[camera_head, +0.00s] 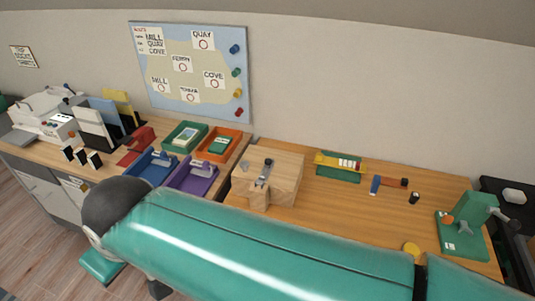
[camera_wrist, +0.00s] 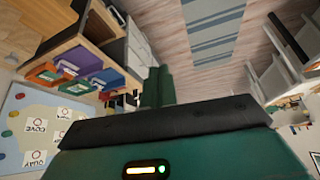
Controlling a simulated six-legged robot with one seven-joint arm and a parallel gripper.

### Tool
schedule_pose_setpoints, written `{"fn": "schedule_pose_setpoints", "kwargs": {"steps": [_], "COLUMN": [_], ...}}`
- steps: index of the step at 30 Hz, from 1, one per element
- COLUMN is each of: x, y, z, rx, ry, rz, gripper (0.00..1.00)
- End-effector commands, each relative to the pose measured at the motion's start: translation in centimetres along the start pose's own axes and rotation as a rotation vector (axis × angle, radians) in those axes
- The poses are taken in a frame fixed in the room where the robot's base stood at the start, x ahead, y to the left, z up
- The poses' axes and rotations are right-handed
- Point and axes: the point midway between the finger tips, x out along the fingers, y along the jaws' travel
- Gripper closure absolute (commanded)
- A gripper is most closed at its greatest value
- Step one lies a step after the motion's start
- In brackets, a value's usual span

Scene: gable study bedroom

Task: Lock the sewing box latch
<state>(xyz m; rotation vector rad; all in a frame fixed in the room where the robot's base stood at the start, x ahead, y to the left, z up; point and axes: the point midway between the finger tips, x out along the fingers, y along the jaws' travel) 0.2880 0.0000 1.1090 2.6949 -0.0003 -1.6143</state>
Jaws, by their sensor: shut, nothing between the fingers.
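A pale wooden box (camera_head: 285,178), which I take as the sewing box, stands on the desk in the middle of the head view. A grey metal latch bar with a dark knob (camera_head: 267,164) lies over its top, near a small wooden block at the front. Whether the latch is engaged is too small to tell. The head view shows only my green arm passing in front of the desk.
Blue (camera_head: 151,168) and purple (camera_head: 196,178) trays sit left of the box, with green and orange trays behind. A green-and-yellow holder (camera_head: 340,166) and a green press (camera_head: 465,228) stand to the right. A map board hangs behind.

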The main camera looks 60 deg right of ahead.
Motion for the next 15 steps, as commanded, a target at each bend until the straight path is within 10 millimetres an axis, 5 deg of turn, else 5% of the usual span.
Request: {"fn": "schedule_pose_setpoints", "kwargs": {"steps": [8,11,15], "x": [0.2,0.6,1.7], "y": [0.9,3.1,8.5], "z": [-1.0,-2.9,-6.4], "rx": [0.046,0.141,0.343], "ry": [-0.008,-0.023,-0.047], "rz": [0.007,0.024,0.067], "gripper": [1.00,1.00,1.00]}}
